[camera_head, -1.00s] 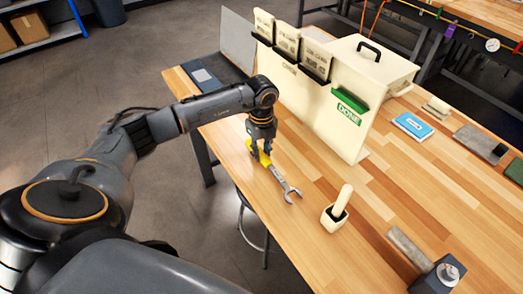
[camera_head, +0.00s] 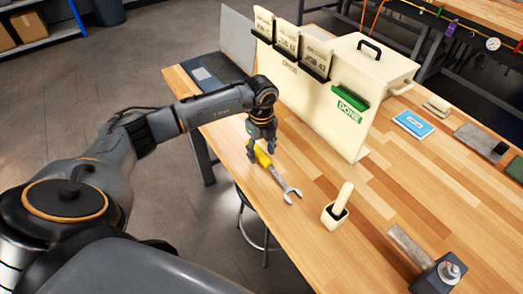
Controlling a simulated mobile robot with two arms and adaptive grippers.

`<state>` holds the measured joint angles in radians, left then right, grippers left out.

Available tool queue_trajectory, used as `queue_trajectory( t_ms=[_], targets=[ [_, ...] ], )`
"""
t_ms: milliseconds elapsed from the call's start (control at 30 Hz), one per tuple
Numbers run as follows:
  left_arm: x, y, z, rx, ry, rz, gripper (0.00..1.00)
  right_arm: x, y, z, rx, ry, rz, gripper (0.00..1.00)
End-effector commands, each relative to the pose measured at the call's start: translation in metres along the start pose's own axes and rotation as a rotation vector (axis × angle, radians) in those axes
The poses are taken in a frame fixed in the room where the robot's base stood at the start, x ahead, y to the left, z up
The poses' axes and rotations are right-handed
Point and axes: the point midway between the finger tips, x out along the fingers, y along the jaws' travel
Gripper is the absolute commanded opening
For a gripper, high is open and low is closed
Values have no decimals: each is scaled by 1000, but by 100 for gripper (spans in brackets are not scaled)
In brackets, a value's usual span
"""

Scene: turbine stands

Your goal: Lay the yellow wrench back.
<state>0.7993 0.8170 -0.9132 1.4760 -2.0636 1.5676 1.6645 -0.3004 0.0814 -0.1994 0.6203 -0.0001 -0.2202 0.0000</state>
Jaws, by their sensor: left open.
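The yellow wrench (camera_head: 278,179) lies on the wooden table (camera_head: 300,240), near its left edge. Its yellow handle points up toward my left gripper, and its grey open-ended jaw points toward the lower right. My left gripper (camera_head: 259,154) points down over the handle end, with its fingers open around or just above the yellow part. Whether the fingers touch the handle cannot be told. My right gripper does not show.
A cream rack (camera_head: 325,110) with job cards and a green DONE pocket (camera_head: 350,98) stands behind the wrench.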

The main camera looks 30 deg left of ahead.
Motion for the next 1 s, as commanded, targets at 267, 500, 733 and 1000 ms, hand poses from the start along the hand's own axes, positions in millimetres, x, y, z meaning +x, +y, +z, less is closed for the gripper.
queue_trajectory(
  t_ms=[267,500,733,1000],
  targets=[
    [0,0,0,0,0,1,60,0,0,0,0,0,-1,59],
    [-10,0,0,0,0,0,60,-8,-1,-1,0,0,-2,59],
    [-29,0,0,-1,0,1,60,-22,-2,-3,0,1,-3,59],
    [-51,0,0,0,0,-1,60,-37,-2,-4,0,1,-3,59]
  ],
)
